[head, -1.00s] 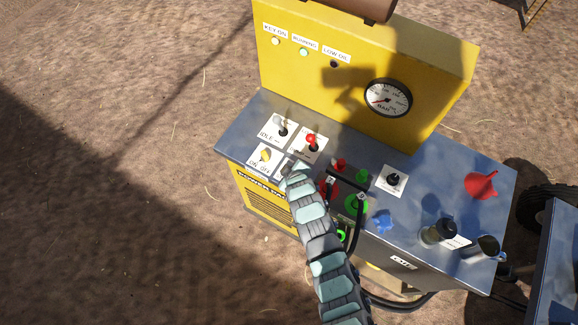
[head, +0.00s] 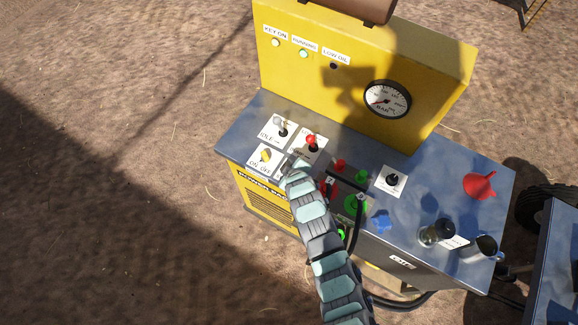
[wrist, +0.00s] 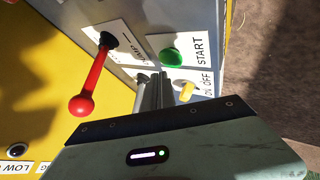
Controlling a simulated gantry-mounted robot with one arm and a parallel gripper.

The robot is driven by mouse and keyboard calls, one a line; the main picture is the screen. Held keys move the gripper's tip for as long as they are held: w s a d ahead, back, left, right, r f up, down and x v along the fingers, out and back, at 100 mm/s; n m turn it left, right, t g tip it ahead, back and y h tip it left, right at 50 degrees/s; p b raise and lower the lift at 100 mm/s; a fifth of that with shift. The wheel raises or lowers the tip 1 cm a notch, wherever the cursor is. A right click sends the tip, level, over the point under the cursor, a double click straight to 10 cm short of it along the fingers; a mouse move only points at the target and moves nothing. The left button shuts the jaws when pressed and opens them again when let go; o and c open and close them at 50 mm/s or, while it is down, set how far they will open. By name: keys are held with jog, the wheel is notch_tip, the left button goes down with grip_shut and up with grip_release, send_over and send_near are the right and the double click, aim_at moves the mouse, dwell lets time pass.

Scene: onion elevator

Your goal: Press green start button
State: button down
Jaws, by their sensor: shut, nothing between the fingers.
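The green start button (wrist: 171,56) is a round cap on a white START plate (wrist: 193,48) in the wrist view. It sits just beyond my fingertips. My gripper (wrist: 153,78) is shut and empty, with its fingers side by side and pointing toward the panel. A small gap shows in the picture between the fingertips and the button; whether they touch is unclear. In the head view my arm covers the start button, and my gripper's end is over the left part of the grey control panel (head: 330,205).
A red-tipped lever (wrist: 88,95) stands left of my fingers in the wrist view. A yellow ON/OFF switch (wrist: 187,91) is close on the right. In the head view, red knobs (head: 340,165), a green knob (head: 362,176) and a black hose (head: 357,225) lie right of my arm.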

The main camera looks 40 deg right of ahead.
jog(key=shift+r+p, duration=1.3)
jog(key=shift+r, duration=1.25)
